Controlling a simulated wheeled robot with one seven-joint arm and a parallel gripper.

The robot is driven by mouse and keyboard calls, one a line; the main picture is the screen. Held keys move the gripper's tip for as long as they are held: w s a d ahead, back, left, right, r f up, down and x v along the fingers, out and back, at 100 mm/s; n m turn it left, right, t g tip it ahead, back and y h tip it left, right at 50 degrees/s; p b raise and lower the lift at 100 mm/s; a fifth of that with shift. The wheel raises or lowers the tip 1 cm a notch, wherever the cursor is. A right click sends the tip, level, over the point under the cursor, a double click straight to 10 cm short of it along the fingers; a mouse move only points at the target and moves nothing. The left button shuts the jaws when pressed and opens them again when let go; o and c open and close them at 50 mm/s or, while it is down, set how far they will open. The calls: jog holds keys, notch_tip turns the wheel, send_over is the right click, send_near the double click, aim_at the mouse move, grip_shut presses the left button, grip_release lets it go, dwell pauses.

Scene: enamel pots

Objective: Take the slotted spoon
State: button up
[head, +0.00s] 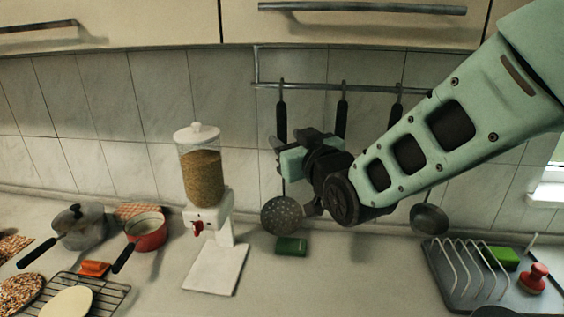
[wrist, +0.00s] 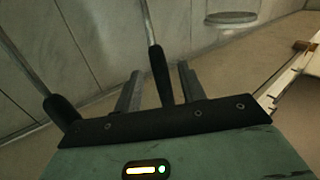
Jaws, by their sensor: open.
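The slotted spoon (head: 282,215) hangs at the left end of the wall rail, its round perforated bowl low and its black handle above. My gripper (head: 290,152) is in front of its middle and hides part of the shaft. In the wrist view, my gripper (wrist: 160,90) is open, and a black handle (wrist: 160,70) with a thin metal shaft shows between its two fingers. It looks like the slotted spoon's handle; I cannot tell whether a finger touches it.
A middle utensil (head: 342,115) and a ladle (head: 429,218) hang to the right, partly behind my arm. A grain dispenser (head: 203,180) stands left. A green block (head: 291,246) lies below the slotted spoon. A dish rack (head: 465,275) is at right.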

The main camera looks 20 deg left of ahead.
aim_at(284, 136)
jog(key=shift+p+x, duration=0.85)
jog(key=shift+x, duration=0.9)
grip_shut()
